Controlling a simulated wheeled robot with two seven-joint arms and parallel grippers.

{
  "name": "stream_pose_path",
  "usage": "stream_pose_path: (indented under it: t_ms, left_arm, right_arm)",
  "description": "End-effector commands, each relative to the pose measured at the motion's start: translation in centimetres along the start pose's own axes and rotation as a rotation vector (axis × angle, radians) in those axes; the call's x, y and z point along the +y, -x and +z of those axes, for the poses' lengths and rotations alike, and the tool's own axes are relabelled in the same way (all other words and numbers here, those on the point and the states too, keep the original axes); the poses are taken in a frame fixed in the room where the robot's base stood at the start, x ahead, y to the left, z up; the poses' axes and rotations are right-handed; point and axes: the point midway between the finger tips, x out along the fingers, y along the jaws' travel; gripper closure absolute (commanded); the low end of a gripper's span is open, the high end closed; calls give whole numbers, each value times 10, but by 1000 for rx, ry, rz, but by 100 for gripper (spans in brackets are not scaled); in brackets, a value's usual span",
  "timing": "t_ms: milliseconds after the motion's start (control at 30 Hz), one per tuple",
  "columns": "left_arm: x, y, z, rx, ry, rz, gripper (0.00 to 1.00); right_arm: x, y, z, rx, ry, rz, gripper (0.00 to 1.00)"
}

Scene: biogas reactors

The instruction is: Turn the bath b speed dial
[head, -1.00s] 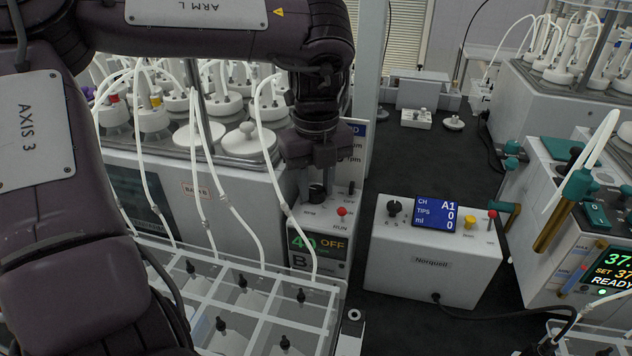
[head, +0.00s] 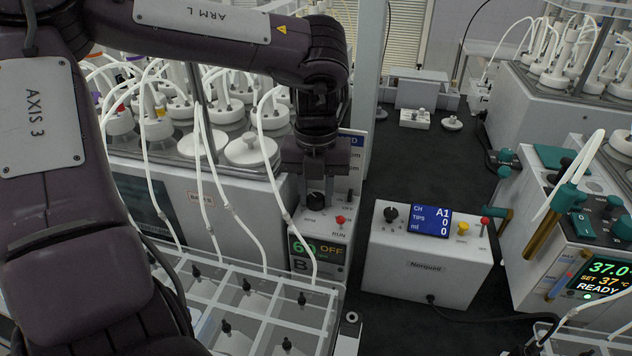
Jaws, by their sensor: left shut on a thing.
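The bath B control box (head: 322,245) is a white unit with a small display (head: 317,256) that reads 60 in green and OFF in orange, above a letter B. Its black speed dial (head: 315,200) is on the top face. My left gripper (head: 317,190) comes down from above and is shut on the dial; its fingers partly hide it. A red knob (head: 340,220) by the RUN label and a small black toggle (head: 350,195) are beside it. My right gripper is not in view.
A white Norquell box (head: 428,255) with a blue screen stands to the right. A clear divided rack (head: 255,300) with tubes is in front. Bath B (head: 205,190) with white-capped bottles stands behind left.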

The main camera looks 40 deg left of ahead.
Motion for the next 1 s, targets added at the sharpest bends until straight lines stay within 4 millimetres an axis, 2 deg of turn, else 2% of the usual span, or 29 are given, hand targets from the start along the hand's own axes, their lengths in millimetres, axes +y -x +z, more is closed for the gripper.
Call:
stream_pose_path:
  t_ms: [200,600,1000]
  left_arm:
    - [0,3,1,-2,-204,1,93]
    - [0,2,1,-3,-536,0,93]
    - [-1,1,1,-5,-700,0,93]
  right_arm:
    - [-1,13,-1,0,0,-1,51]
    - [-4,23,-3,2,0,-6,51]
    - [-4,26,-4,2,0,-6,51]
